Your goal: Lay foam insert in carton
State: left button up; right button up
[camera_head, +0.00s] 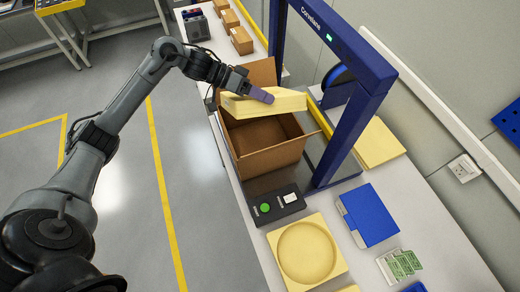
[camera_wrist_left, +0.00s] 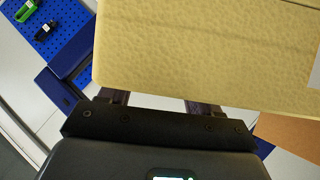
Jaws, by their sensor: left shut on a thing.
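The open brown carton (camera_head: 262,147) stands on the bench under the blue machine frame. A pale yellow foam insert (camera_head: 270,104) is over the carton's far part, slightly tilted. It fills much of the left wrist view (camera_wrist_left: 210,50). My left gripper (camera_head: 260,95) is shut on the foam insert; in the left wrist view the fingers (camera_wrist_left: 160,102) meet the foam's near edge. Whether the foam touches the carton walls cannot be told. My right gripper is not in view.
The blue frame (camera_head: 372,85) arches close to the carton's right side. A control box with a green button (camera_head: 277,205), another foam piece with a round recess (camera_head: 306,252) and a blue box (camera_head: 369,215) lie nearer. Small cartons (camera_head: 241,40) stand at the back. The left floor is open.

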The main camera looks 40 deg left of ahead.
pick_arm(q)
notch_tip(320, 180, down, 19)
jog(key=shift+r+b, duration=0.15)
jog(key=shift+b, duration=0.2)
dwell(0.4)
jog(key=o, duration=1.1)
jog(key=v, duration=1.2)
jog(key=shift+w, duration=0.1)
